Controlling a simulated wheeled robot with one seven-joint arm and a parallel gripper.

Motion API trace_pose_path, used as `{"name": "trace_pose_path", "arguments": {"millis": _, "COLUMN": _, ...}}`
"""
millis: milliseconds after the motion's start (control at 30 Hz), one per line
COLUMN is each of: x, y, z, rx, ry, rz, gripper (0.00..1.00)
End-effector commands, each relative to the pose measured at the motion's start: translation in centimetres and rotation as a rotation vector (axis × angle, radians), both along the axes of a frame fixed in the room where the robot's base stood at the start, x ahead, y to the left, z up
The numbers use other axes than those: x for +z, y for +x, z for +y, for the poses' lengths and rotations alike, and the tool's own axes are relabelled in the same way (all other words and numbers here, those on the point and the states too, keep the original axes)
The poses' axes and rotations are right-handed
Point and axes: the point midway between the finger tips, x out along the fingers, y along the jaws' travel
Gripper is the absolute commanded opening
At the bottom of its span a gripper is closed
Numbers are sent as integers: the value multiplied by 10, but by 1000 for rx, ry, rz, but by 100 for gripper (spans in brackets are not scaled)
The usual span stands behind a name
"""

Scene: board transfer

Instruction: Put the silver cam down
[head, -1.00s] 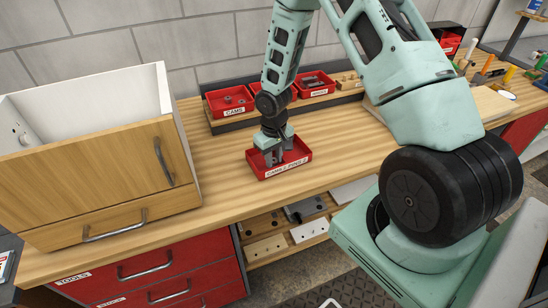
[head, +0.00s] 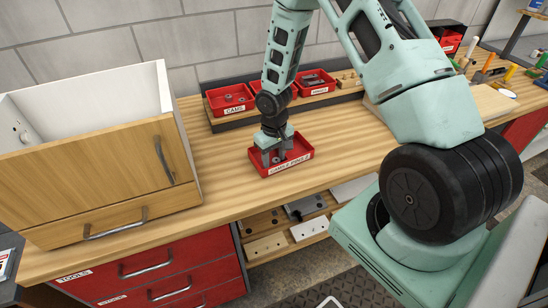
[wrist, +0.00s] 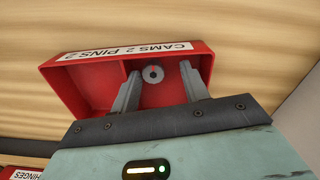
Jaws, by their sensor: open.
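The silver cam (wrist: 153,75), a small round disc with a dark centre, lies on the floor of the red tray labelled "CAMS 2 PINS 2" (wrist: 90,72). It is in the wider compartment, right of a thin divider in the wrist view. My gripper (wrist: 159,71) is open, its two fingers reaching down into the tray. The cam shows between them with a gap on both sides. In the head view my gripper (head: 277,160) is low inside the tray (head: 290,166) and the cam cannot be made out there.
A red cams bin (head: 231,109) and a hinges bin (head: 318,92) stand on a rack behind. A white-sided cabinet with a wooden front (head: 100,170) stands at left. The wooden bench (head: 225,165) is clear around the tray. Tools stand at far right.

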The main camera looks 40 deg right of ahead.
Motion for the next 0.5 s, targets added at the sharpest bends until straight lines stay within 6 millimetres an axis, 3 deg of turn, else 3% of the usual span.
{"name": "trace_pose_path", "arguments": {"millis": 500, "x": 90, "y": 1, "z": -1, "rx": -1, "ry": -1, "rz": -5, "gripper": 45}}
